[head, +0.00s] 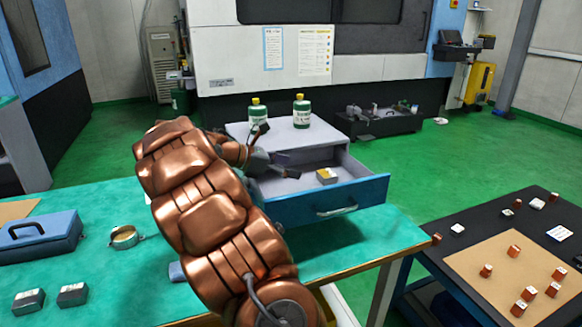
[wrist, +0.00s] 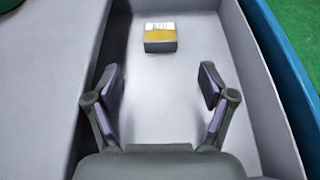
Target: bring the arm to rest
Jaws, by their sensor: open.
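My gripper (head: 284,166) is over the open drawer (head: 358,203) of a small cabinet on the green table. In the wrist view my gripper (wrist: 160,100) is open and empty, its two fingers wide apart. A small box (head: 327,176) with a yellow and white top lies on the drawer floor. In the wrist view the box (wrist: 160,38) is beyond the fingertips and apart from them. My copper-coloured arm reaches across the table and hides part of the cabinet's left side.
Two green bottles with yellow caps, one on the left (head: 257,112) and one on the right (head: 302,112), stand on the cabinet top (head: 318,140). A blue toolbox (head: 40,240), a round ring (head: 124,238) and dark blocks (head: 73,294) are on the table. A dark table with small parts stands right.

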